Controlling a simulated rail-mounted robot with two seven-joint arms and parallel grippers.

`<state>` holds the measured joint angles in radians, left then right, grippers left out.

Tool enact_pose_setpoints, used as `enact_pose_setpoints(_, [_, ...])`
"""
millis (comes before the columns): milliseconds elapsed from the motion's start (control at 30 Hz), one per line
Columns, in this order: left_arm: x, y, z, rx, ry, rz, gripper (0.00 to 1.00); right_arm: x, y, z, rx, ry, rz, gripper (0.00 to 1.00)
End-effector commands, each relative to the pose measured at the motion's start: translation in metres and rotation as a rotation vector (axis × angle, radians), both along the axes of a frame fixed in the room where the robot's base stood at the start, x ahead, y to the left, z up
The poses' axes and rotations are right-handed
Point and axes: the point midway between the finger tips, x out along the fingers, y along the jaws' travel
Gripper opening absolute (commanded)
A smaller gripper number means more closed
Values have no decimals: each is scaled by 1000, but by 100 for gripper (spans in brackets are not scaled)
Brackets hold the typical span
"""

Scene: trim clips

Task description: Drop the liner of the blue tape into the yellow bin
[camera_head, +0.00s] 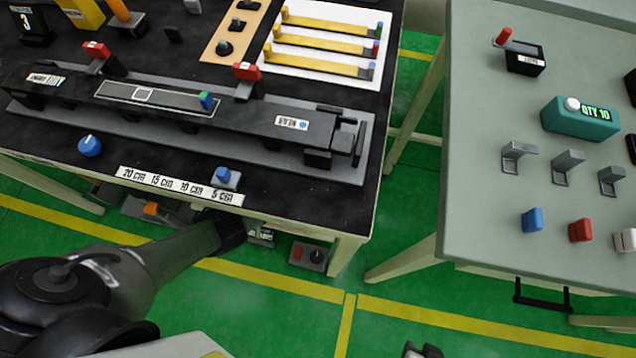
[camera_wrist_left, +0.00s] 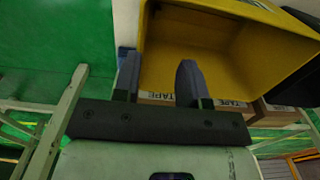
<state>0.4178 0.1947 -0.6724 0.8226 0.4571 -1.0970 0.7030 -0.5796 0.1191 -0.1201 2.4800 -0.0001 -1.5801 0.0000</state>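The yellow bin (camera_wrist_left: 225,50) shows in the left wrist view, its hollow inside facing the camera; I cannot find it in the head view. My left gripper (camera_wrist_left: 158,60) is in front of the bin's opening, fingers apart, with no liner visible between them. In the head view my left gripper end (camera_head: 232,232) is at the left table's front edge, partly hidden. I cannot tell which is the blue tape, and no loose liner shows. A dark piece (camera_head: 422,351) at the bottom may be my right gripper.
A long black fixture (camera_head: 170,110) with red clamps lies across the left table (camera_head: 60,150). Boxes marked TAPE (camera_wrist_left: 232,103) are by the bin. The right table (camera_head: 470,180) carries a teal counter (camera_head: 580,120) and several small hooks. Green floor shows between the tables.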

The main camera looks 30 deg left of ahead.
Motion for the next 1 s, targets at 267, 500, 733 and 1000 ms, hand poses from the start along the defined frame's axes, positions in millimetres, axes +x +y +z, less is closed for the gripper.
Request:
enact_pose_setpoints(267, [0, 0, 2, 0, 0, 0, 41, 0, 1, 1, 4, 1, -3, 43])
enact_pose_setpoints(500, [0, 0, 30, -1, -1, 0, 41, 0, 1, 24, 4, 1, -3, 43])
enact_pose_setpoints(733, [0, 0, 74, -2, -2, 0, 41, 0, 0, 56, -1, 1, 1, 43])
enact_pose_setpoints(1000, [0, 0, 116, 0, 0, 0, 41, 0, -2, 83, -7, 0, 4, 43])
